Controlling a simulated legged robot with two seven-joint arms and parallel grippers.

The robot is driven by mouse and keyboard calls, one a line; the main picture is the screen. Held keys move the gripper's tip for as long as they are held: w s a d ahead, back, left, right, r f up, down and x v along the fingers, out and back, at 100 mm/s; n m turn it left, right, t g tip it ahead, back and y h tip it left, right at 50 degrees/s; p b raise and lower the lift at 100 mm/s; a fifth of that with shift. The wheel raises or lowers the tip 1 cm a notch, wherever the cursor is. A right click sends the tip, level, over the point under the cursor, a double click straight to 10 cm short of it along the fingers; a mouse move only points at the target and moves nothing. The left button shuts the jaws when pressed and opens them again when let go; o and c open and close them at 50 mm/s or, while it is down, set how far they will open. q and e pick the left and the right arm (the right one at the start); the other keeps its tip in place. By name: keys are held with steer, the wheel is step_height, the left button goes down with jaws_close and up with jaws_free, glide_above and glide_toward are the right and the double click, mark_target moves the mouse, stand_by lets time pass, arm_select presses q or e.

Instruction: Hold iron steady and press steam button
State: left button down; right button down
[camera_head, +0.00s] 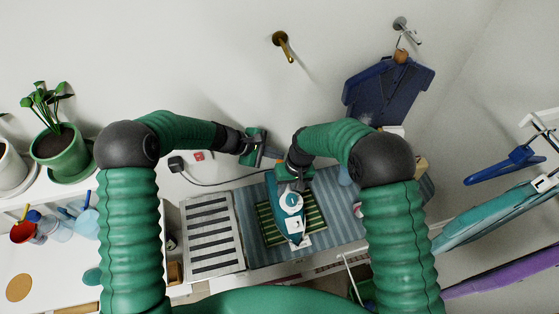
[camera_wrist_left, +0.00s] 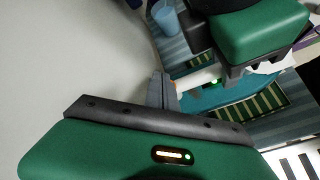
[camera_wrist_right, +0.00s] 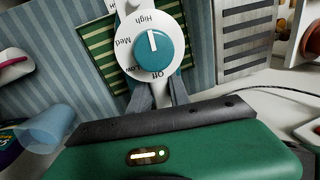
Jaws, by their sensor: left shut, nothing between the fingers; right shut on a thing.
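The teal and white iron (camera_head: 284,222) lies on a green striped pad (camera_head: 313,213). Its dial (camera_wrist_right: 150,50) shows large in the right wrist view, with its white mark turned toward "High". My right gripper (camera_head: 291,178) is shut on the iron at its back end, just behind the dial; the gripped part is mostly hidden. My left gripper (camera_head: 268,153) is shut and empty, behind and to the left of the iron, near the wall. In the left wrist view its fingertips (camera_wrist_left: 164,92) appear close to the teal iron body (camera_wrist_left: 228,94). I cannot make out the steam button.
A striped blue-grey board cover (camera_head: 345,190) lies under the pad, with a slotted white panel (camera_head: 212,235) at left. A cord runs to a black plug (camera_head: 177,164) by the wall. A plant pot (camera_head: 62,150) stands far left. Blue clothing (camera_head: 388,95) hangs at right.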

arm_select(q)
steer(key=shift+f, duration=0.15)
steer(key=shift+s+f, duration=0.1)
steer(key=shift+f, duration=0.1)
steer(key=shift+f, duration=0.35)
stand_by(0.5)
stand_by(0.3)
steer(key=shift+r, duration=0.8)
steer(key=shift+r, duration=2.5)
